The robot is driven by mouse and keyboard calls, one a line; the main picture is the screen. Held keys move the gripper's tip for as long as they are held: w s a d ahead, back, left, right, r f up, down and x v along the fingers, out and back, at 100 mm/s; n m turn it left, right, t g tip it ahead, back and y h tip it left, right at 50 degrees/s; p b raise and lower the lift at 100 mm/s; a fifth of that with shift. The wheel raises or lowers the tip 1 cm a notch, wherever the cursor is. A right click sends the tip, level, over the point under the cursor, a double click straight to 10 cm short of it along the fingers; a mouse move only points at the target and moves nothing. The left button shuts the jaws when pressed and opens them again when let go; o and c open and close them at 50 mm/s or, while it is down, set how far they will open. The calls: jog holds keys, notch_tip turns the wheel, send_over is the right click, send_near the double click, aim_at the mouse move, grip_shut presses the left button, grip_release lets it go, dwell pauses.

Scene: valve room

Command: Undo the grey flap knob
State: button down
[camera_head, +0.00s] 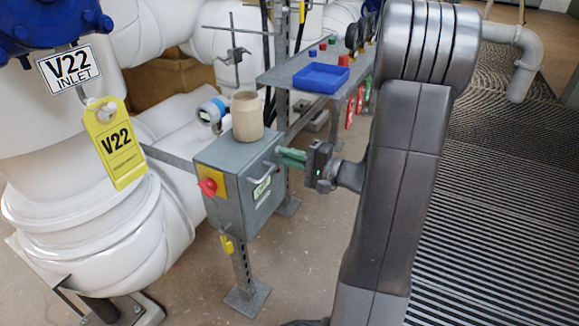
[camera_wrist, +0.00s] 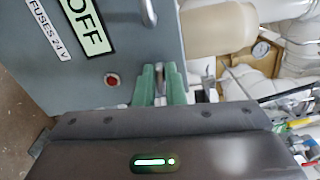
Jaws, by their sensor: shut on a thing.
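The grey flap knob (camera_wrist: 160,70) shows in the wrist view as a small grey piece at the edge of the grey control box (camera_wrist: 85,85). My gripper (camera_wrist: 160,76) has its two green fingers on either side of the knob, shut on it. In the head view my gripper (camera_head: 283,155) reaches in from the right to the box's upper right edge, and the fingers hide the knob. The box (camera_head: 218,158) stands on a post, and its flap looks shut. A grey bar handle (camera_head: 264,173) and a label are on its front.
A beige container (camera_head: 247,117) stands on top of the box, beside a round gauge (camera_head: 211,110). A red switch (camera_head: 207,187) and a yellow padlock (camera_head: 227,245) are on its left. A blue tray (camera_head: 318,78) sits on a shelf behind. White pipes fill the left.

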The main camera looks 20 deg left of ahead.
jog(key=shift+n+b, duration=0.55)
jog(key=shift+n, duration=0.05)
jog(key=c, duration=1.5)
grip_release()
jog(key=s+d+p, duration=0.1)
jog(key=d+p, duration=0.2)
jog(key=d, duration=1)
jog(key=shift+d, duration=0.35)
jog(key=w+a+b, duration=0.1)
jog(key=a+b, duration=0.2)
jog(key=a, duration=1)
jog(key=shift+a, duration=0.4)
